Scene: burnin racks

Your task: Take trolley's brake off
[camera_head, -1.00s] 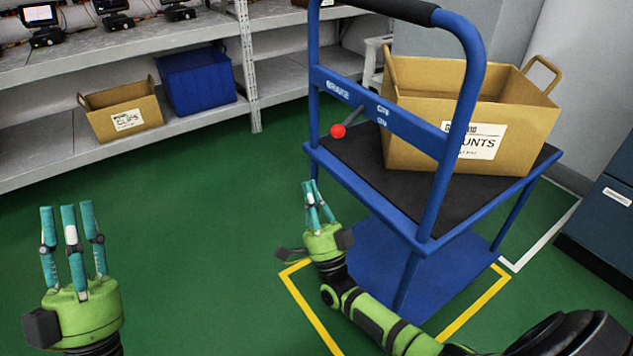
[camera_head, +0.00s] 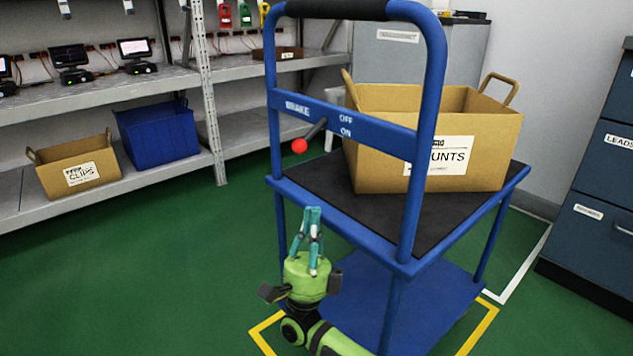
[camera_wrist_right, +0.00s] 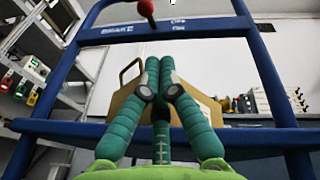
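The blue trolley (camera_head: 425,120) stands right of centre with its handle towards me. Its crossbar carries the labels BRAKE, OFF and ON. A brake lever with a red ball knob (camera_head: 299,146) sticks out from the crossbar, knob to the lower left of the labels; I cannot tell its setting for sure. The knob also shows at the top of the right wrist view (camera_wrist_right: 146,8). My right gripper (camera_head: 312,210) is below the knob, apart from it, in front of the trolley's near side. Its fingers point up with tips together, holding nothing. My left gripper is out of view.
A cardboard box (camera_head: 385,140) stands on the trolley's black top. Shelves (camera_head: 215,150) at left hold a cardboard box (camera_head: 80,170) and a blue bin (camera_head: 160,140). Blue drawers (camera_head: 590,200) stand at right. Green floor is clear left of the trolley; yellow lines mark its place.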

